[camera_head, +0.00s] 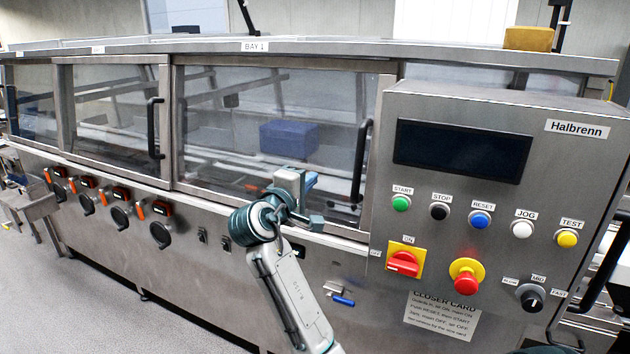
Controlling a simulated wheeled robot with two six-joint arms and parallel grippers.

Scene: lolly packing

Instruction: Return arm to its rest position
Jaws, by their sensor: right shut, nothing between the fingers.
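My right arm (288,290) comes in from the bottom middle and reaches up to the front of the steel machine. Its gripper (305,205) is in front of the lower part of the large clear door (240,120), left of that door's black handle (361,160). The gripper is shut, with nothing seen in it. Its fingertips are small and partly hidden by the wrist. I cannot tell whether it touches the machine. My left gripper is not in view.
The control panel (585,165) stands close on the right, with coloured buttons, a red switch (403,263) and a red emergency stop (466,274). A blue block (289,138) shows behind the clear door. Dials (160,235) line the lower front.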

